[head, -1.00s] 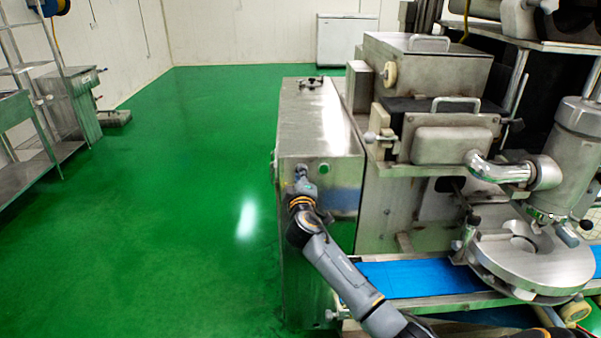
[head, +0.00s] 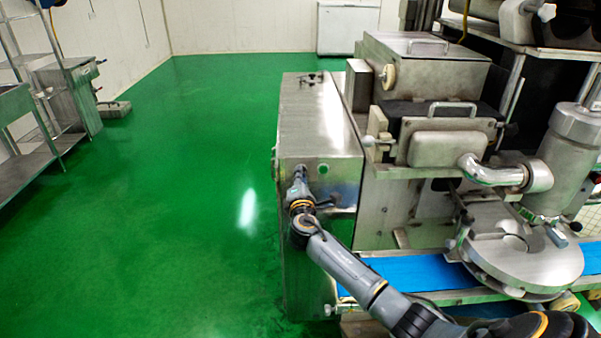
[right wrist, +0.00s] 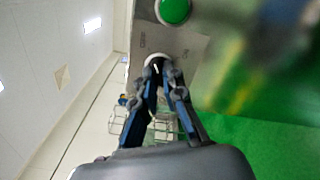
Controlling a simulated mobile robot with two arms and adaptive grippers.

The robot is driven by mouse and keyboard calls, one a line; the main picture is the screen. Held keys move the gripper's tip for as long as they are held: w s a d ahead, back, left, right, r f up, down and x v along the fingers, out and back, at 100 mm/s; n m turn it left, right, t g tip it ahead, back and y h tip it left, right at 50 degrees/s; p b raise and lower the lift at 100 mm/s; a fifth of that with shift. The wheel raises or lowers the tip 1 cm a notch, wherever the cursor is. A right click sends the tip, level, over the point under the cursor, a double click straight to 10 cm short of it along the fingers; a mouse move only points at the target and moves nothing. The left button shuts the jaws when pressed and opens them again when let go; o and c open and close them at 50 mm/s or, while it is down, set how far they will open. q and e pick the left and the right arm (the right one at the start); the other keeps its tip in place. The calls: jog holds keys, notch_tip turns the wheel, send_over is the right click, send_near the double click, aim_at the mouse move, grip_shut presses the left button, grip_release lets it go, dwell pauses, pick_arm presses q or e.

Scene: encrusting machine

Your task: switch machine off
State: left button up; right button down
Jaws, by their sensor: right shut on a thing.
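The encrusting machine's steel cabinet (head: 318,125) stands in the middle of the head view. My right gripper (head: 296,170) is at the cabinet's near face, close to its left edge. In the right wrist view the two fingers of my right gripper (right wrist: 158,72) converge on a small dark switch knob with a pale ring (right wrist: 154,60) and are shut on it. The fingers partly cover the knob, so its setting cannot be read. A round green button (right wrist: 174,9) sits beside the knob, apart from the fingers. My left gripper is not in view.
A blue conveyor belt (head: 425,273) and round steel parts (head: 525,258) lie right of the cabinet. Steel shelving (head: 25,165) stands at the far left. The green floor (head: 180,180) between is clear. A white chest (head: 347,32) stands at the back wall.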

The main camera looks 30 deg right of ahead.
jog(key=shift+n+p, duration=0.45)
jog(key=shift+n, duration=0.55)
jog(key=shift+f, duration=0.1)
jog(key=c, duration=1.4)
grip_release()
jog(key=shift+c, duration=0.2)
jog(key=shift+s, duration=0.1)
jog(key=v, duration=1.2)
